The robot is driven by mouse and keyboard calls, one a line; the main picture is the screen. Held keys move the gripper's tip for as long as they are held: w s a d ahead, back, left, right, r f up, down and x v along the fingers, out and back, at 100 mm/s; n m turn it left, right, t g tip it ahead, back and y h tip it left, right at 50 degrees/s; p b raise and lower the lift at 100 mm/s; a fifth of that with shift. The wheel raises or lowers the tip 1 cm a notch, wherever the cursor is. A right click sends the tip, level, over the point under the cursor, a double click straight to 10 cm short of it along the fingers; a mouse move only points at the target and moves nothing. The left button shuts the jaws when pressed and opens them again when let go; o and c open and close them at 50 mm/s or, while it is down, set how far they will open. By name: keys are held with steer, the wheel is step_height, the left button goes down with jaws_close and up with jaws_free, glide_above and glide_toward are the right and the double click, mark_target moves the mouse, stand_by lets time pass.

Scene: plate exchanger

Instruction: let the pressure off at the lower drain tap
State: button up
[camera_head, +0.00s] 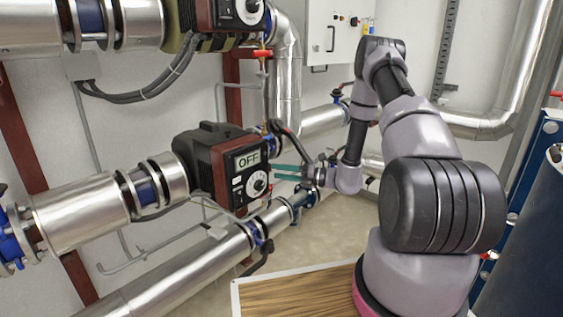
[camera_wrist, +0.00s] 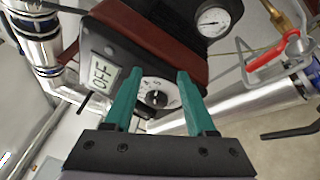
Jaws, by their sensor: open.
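My gripper (camera_head: 275,172) is open and empty in front of the pump's control face, its teal fingers toward the dial. In the wrist view the open gripper (camera_wrist: 156,75) frames the black dial knob (camera_wrist: 157,98), with the OFF display (camera_wrist: 103,75) to the left. I cannot tell whether the fingers touch the face. A red-handled tap (camera_wrist: 268,64) with brass fittings shows at the upper right of the wrist view, clear of the fingers. In the head view a small red handle (camera_head: 488,256) sits low on the right. I cannot tell which is the lower drain tap.
The pump (camera_head: 200,160) sits in a silver-clad pipe line (camera_head: 85,215). Another pump (camera_head: 225,15) hangs above, with a red handle (camera_head: 263,53) beneath it. A pressure gauge (camera_wrist: 213,20) shows in the wrist view. Blue exchanger plates (camera_head: 530,175) stand right. A wooden top (camera_head: 290,298) lies below.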

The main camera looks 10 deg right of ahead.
step_height(320, 180, up, 6)
steer(key=s+a+n+g, duration=0.1)
steer(key=s+n+g, duration=0.1)
steer(key=n+g, duration=0.1)
steer(key=shift+s+a+n, duration=0.3)
steer(key=shift+a+n, duration=0.05)
steer(key=shift+n, duration=0.55)
steer(key=shift+r, duration=0.1)
